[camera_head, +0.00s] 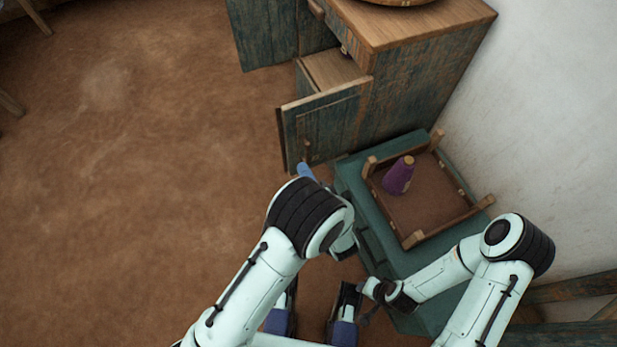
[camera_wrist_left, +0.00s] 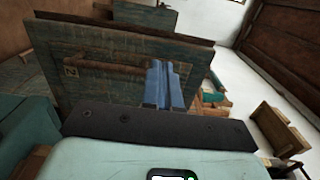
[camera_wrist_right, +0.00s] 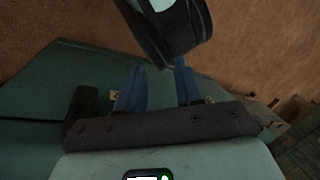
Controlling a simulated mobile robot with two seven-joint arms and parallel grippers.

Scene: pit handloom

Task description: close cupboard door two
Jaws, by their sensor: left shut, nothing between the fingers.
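Cupboard door two (camera_head: 325,122) is a worn blue-green wooden panel, standing open from the cupboard (camera_head: 420,85). In the left wrist view the door (camera_wrist_left: 100,92) fills the upper middle, with a small number plate and a brown bar handle (camera_wrist_left: 105,67). My left gripper (camera_head: 304,170) is at the door's lower edge near the handle. Its blue fingers (camera_wrist_left: 165,85) are together and empty, in front of the door face; I cannot tell whether they touch it. My right gripper (camera_wrist_right: 160,88) has its fingers apart and empty, above a teal surface.
Another cupboard door (camera_head: 264,35) stands open at the top left of the cupboard. A white wall bounds the right. The brown floor at left is free.

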